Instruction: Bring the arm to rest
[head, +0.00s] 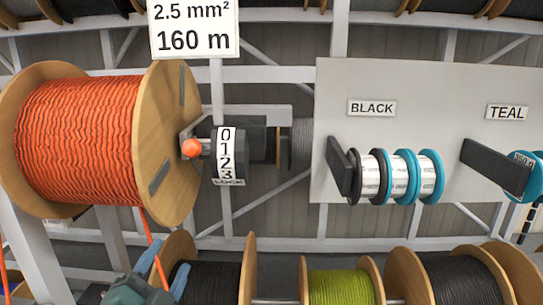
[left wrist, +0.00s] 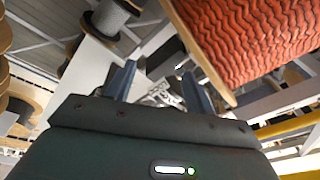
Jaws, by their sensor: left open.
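My left gripper (head: 170,266) is low in the head view, below the big wooden reel of orange cable (head: 78,140). Its two blue-grey fingers are apart. In the left wrist view the open fingers (left wrist: 160,80) show with nothing held between them, and the orange reel (left wrist: 255,40) is at the upper right. An orange cable end (head: 149,236) hangs from the reel and runs down close to the gripper; I cannot tell whether they touch. My right gripper is not in view.
Beside the reel are an orange knob (head: 191,147) and a dial marked 0 to 3 (head: 226,153). A grey panel (head: 420,90) carries black-rimmed and teal-rimmed spools (head: 405,177) on a peg. Below are several reels, one with yellow-green cable (head: 340,287). A sign (head: 193,28) reads 160 m.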

